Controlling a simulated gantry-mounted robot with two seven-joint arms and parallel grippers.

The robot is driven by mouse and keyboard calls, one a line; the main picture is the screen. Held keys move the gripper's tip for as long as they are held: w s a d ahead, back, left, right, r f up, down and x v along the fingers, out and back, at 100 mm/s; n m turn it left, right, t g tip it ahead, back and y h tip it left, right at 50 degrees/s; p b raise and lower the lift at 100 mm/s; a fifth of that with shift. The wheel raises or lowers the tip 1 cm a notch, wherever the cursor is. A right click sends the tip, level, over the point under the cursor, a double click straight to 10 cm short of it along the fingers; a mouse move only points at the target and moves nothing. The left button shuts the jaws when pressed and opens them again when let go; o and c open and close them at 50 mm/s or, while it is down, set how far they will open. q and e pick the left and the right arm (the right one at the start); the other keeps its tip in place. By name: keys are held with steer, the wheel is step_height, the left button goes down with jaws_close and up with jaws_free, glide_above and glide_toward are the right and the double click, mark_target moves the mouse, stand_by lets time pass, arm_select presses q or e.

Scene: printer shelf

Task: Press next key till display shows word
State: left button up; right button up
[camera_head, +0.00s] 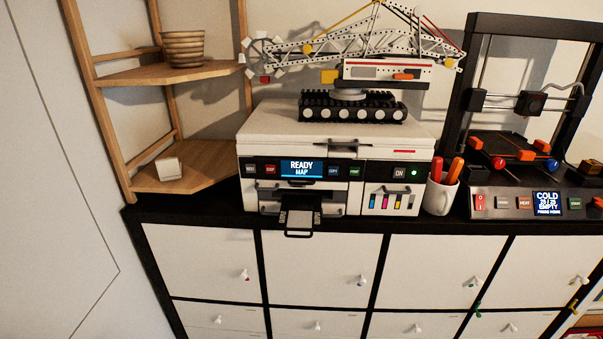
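A white printer (340,141) stands on top of the dark-framed cabinet. Its blue display (302,168) reads "READY" with "MAP" below it. Left of the display are a dark key (250,169), which looks like the next key though its label is very small, and a red key (269,169). Right of the display are a blue key (333,170) and a green key (354,170). An "ON" button (400,171) sits farther right, beside a green light. Neither of my grippers is in view, and nothing covers the printer's keys.
A crane model (352,107) stands on the printer. A cup with red and orange pens (439,195) stands close on its right, then a 3D printer (515,180) with its own keys and display. A wooden corner shelf (200,172) is at left. The printer's output tray (300,218) sticks out in front.

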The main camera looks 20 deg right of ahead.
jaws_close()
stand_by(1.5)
